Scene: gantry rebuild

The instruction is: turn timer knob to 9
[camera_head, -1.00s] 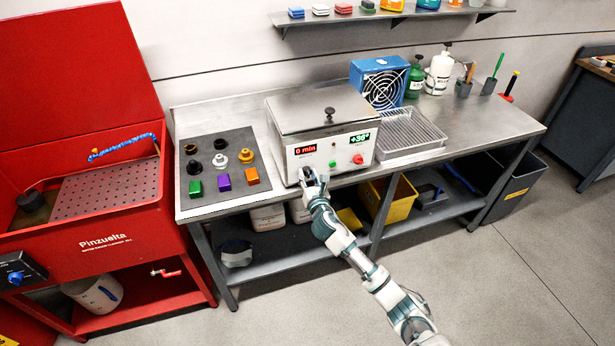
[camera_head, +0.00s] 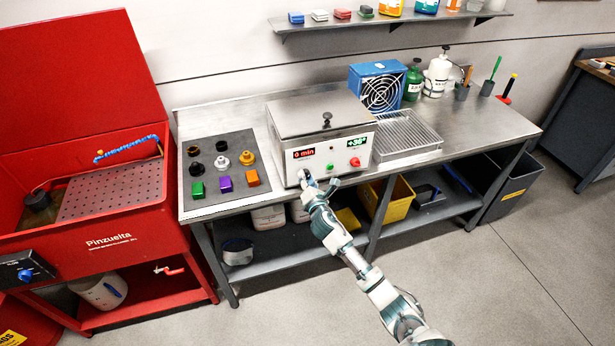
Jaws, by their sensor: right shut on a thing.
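The steel box with the timer (camera_head: 345,153) stands on the steel bench, its lid shut. Its red display (camera_head: 304,153) reads 0 min, and a green display (camera_head: 357,142) reads about +36°. A green button (camera_head: 329,167) and a red knob (camera_head: 354,162) are on the front panel. My right gripper (camera_head: 306,178) is at the lower left of the panel, below the red display, shut on what looks like the timer knob. The gripper hides most of that knob, so its setting cannot be read. My left gripper is not in view.
A dark mat (camera_head: 219,163) with coloured blocks and round parts lies left of the box. A wire rack (camera_head: 408,136) and a blue fan (camera_head: 379,87) are to the right. A red cabinet (camera_head: 105,225) stands at the left. The floor in front is clear.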

